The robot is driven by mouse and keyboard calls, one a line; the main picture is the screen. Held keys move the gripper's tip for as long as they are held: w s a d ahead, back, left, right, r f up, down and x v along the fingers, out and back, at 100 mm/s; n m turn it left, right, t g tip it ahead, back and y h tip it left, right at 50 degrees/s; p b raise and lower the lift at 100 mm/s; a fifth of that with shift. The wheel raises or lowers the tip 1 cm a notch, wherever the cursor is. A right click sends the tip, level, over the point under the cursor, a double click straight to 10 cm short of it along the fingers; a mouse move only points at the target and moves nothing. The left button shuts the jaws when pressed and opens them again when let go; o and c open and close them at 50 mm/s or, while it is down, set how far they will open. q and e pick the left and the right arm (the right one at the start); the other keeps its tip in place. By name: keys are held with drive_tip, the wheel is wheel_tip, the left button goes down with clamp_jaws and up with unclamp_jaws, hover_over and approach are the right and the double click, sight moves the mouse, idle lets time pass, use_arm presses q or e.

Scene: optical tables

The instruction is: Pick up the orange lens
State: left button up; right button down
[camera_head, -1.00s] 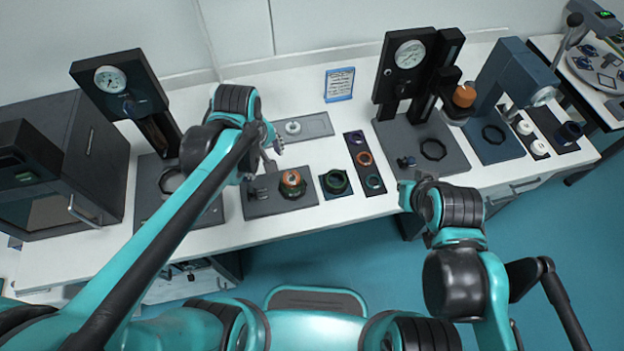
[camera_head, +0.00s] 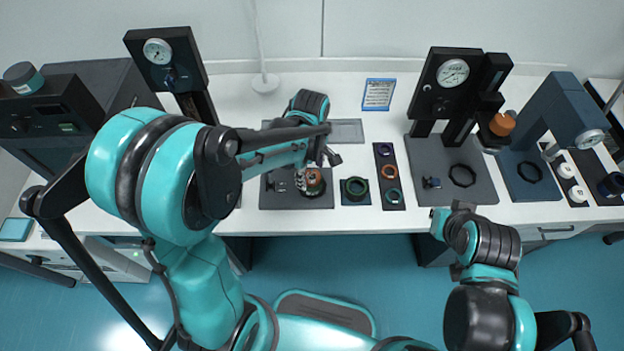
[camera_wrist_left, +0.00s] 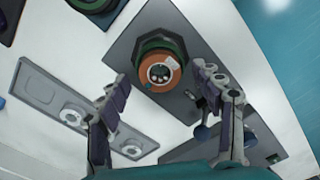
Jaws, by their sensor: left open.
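An orange ring lens (camera_head: 389,171) lies in the middle of a dark strip holder (camera_head: 393,203), between two bluish rings. Another orange-topped round part (camera_head: 315,184) sits in a dark green ring mount on a grey plate (camera_head: 300,203); its orange top also shows in the left wrist view (camera_wrist_left: 147,72). My left gripper (camera_head: 317,168) is open and empty over this part. In the left wrist view its fingers (camera_wrist_left: 158,80) stand apart on both sides of the orange top; contact cannot be told. My right gripper (camera_head: 439,218) is near the table's front edge; its jaws are too small to read.
A green ring on a blue plate (camera_head: 355,199) stands between the grey plate and the strip. Behind is a flat grey plate (camera_head: 347,132) and a small sign (camera_head: 379,94). Gauge stands (camera_head: 160,50) rise at left and right (camera_head: 452,73). An orange cylinder (camera_head: 502,124) is on the right stand.

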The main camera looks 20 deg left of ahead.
use_arm(q)
drive_tip(key=shift+f, duration=0.35)
drive_tip(key=shift+r, duration=0.1)
drive_tip(key=shift+c, duration=0.3)
drive_tip(key=c, duration=1.2)
drive_tip(key=shift+r, duration=0.15)
